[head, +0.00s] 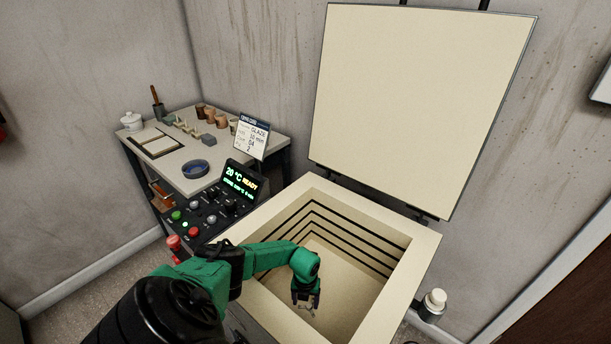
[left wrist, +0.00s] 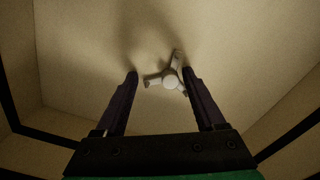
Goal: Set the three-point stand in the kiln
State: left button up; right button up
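The three-point stand (left wrist: 170,81) is a small pale piece with three short arms. In the left wrist view it appears to lie on the kiln floor (left wrist: 230,45), between and just beyond my fingertips. My left gripper (head: 305,301) reaches down inside the open kiln (head: 425,246). Its two dark fingers (left wrist: 160,74) are apart, with a gap to the stand's left arm. The right finger is close to the stand; whether it touches I cannot tell. In the head view the stand is too small to make out clearly. My right gripper is not in view.
The kiln lid (head: 420,100) stands raised behind the opening. A control panel (head: 215,205) reads 20 °C READY. A side table (head: 190,155) with pots, a blue bowl (head: 195,169) and a card (head: 254,137) stands at left.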

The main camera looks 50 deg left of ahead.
aim_at(305, 306)
pick_arm(q)
jog(key=shift+o, duration=0.4)
jog(key=shift+r, duration=0.1)
jog(key=shift+r+p, duration=0.3)
notch_tip(305, 306, up, 12)
jog(key=p, duration=0.3)
jog(key=shift+f, duration=0.2)
